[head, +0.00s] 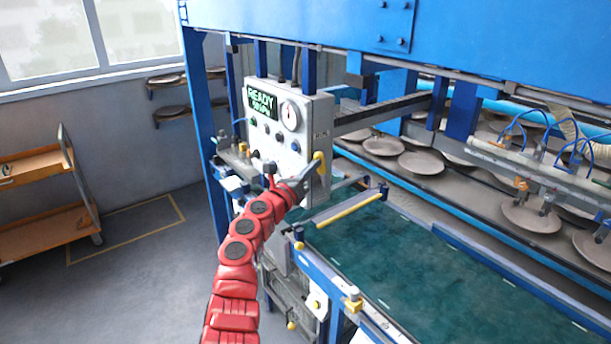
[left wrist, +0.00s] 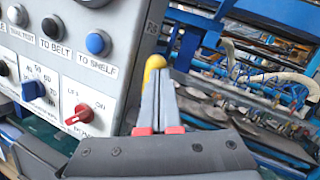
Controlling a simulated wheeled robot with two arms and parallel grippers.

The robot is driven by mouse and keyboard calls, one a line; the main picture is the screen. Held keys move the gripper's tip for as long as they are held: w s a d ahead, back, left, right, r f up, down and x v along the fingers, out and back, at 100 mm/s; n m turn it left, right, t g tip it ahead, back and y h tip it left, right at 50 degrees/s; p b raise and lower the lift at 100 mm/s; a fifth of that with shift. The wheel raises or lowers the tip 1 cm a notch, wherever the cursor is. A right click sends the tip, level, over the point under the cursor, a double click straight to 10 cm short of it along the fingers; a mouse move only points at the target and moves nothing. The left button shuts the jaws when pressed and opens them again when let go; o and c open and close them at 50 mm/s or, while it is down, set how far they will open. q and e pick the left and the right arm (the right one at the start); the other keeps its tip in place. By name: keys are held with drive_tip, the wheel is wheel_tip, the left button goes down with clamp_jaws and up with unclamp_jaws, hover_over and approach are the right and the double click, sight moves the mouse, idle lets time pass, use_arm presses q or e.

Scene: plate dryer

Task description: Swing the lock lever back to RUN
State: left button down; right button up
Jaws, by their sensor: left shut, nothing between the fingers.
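The lock lever shows as a yellow handle (head: 320,158) at the right side of the grey control box. Its yellow rounded end (left wrist: 154,62) shows just beyond my fingertips in the left wrist view. My left gripper (head: 311,168) is shut and empty, with its tips right at the yellow handle. In the left wrist view the two grey fingers (left wrist: 160,82) lie together and cover the lower part of the handle. I cannot tell whether they touch it. No RUN mark is readable. My right gripper is in neither view.
The control box (head: 265,105) has a screen reading READY, a dial, buttons and a red switch (left wrist: 78,115). A green belt (head: 385,255) lies to the right, with plates (head: 422,163) behind it. Blue frame posts (head: 207,115) stand close by. An orange cart (head: 40,200) stands left on open floor.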

sight(321, 157)
use_arm(q)
drive_tip(key=shift+w+d+r+b, duration=0.25)
drive_tip(key=shift+w+d+r, duration=0.2)
drive_tip(key=shift+d, duration=0.15)
drive_tip(key=shift+w+d+r+b, duration=0.2)
drive_tip(key=shift+w+d+r, duration=0.2)
drive_tip(key=shift+d, duration=0.15)
